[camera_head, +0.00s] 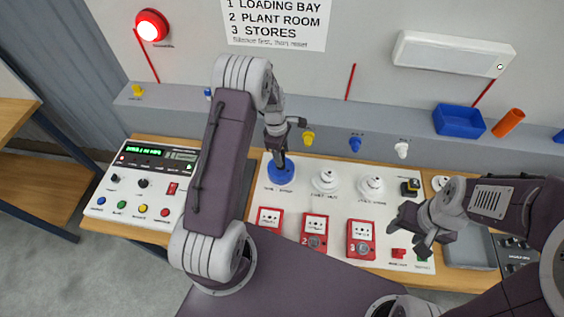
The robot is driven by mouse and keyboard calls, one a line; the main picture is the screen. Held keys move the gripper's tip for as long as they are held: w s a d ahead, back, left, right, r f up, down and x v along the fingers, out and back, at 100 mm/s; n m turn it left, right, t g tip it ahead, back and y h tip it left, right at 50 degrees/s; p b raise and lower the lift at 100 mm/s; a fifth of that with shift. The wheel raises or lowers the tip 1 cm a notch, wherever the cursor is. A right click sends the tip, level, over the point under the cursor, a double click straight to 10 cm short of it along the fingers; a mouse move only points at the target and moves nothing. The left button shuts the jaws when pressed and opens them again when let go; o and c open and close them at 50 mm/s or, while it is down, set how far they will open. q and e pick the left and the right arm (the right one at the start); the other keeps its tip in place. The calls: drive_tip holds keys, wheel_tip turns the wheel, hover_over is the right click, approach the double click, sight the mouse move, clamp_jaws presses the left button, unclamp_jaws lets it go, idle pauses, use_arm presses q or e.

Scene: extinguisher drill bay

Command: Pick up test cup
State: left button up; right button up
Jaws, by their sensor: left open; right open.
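A blue round piece (280,174), which looks like the test cup, sits on the white panel (334,200) at the left end of a row with two white round detectors (326,181). My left gripper (279,150) is open and points down just above the blue piece, partly covering it. I cannot tell whether its fingers touch the piece or pass around its upper part. My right gripper (410,236) is open and empty above the right part of the panel, close to a small red part (398,253).
Red call points (361,239) line the panel's front. A control box (143,182) stands left, partly behind my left arm. A grey tray (470,250) lies at right. The back ledge holds coloured knobs, a blue bin (459,121) and an orange cylinder (508,123). A red lamp (151,26) glows on the wall.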

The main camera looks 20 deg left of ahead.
sight(284, 167)
use_arm(q)
wheel_tip(284, 167, down, 3)
drive_tip(key=shift+a+f+p, duration=0.15)
drive_tip(key=shift+p, duration=0.2)
drive_tip(key=shift+d, duration=0.2)
drive_tip(key=c, duration=0.9)
clamp_jaws()
drive_tip(key=shift+a, duration=0.15)
